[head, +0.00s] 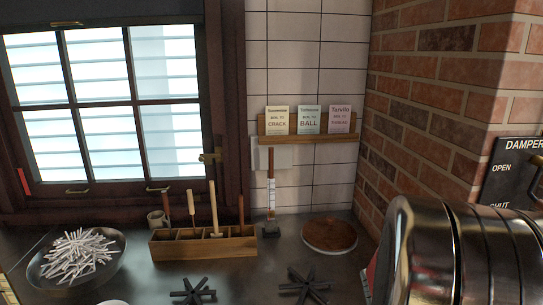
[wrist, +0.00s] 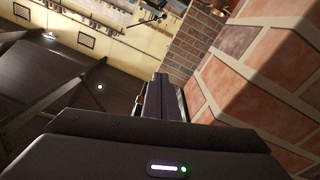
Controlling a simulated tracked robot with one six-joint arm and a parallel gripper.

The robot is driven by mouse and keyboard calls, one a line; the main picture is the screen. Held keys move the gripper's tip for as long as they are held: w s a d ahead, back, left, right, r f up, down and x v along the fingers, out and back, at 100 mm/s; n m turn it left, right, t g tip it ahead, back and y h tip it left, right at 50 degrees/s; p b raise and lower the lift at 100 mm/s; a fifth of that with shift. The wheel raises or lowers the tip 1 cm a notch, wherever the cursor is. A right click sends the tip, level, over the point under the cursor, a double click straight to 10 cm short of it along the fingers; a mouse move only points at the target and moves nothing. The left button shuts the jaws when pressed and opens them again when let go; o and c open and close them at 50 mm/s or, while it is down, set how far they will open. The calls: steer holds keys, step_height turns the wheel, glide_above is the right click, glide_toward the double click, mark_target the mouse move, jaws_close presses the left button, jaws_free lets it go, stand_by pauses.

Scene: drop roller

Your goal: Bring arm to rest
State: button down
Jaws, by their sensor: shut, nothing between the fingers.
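My gripper (wrist: 161,88) shows in the wrist view, its dark fingers together and empty. It points away from the camera, with open space around the fingertips and a brick wall to the right. The dark gripper housing with a small green light fills the bottom of that view. In the head view I cannot make out my gripper.
In the head view, the dark counter (head: 235,284) holds a bowl of white sticks (head: 78,258), a wooden tool rack (head: 203,243), and a round brown-topped dish (head: 329,235). Several cards stand on a wall shelf (head: 307,139). The brick wall (head: 432,95) rises at right.

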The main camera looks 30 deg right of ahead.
steer(key=s+a+f+n+y, duration=0.3)
steer(key=a+f+n+y, duration=0.45)
steer(key=a+f, duration=0.25)
steer(key=w+a+f+n+t+y, duration=0.1)
steer(key=w+a+n+t+y, duration=0.25)
steer(key=w+a, duration=0.6)
steer(key=w+a+f+n+t+y, duration=0.15)
steer(key=w+a+n+t, duration=0.35)
steer(key=a, duration=0.8)
steer(key=w+a+r+n+t+y, duration=0.1)
steer(key=w+a+r+t+y, duration=0.1)
steer(key=a, duration=0.6)
steer(key=w+a+r+n+t+y, duration=0.2)
steer(key=a+r, duration=0.3)
steer(key=a, duration=0.3)
steer(key=shift+w+a+r+n+t, duration=0.15)
steer(key=shift+w+a+n+t, duration=0.15)
steer(key=shift+a+t, duration=0.15)
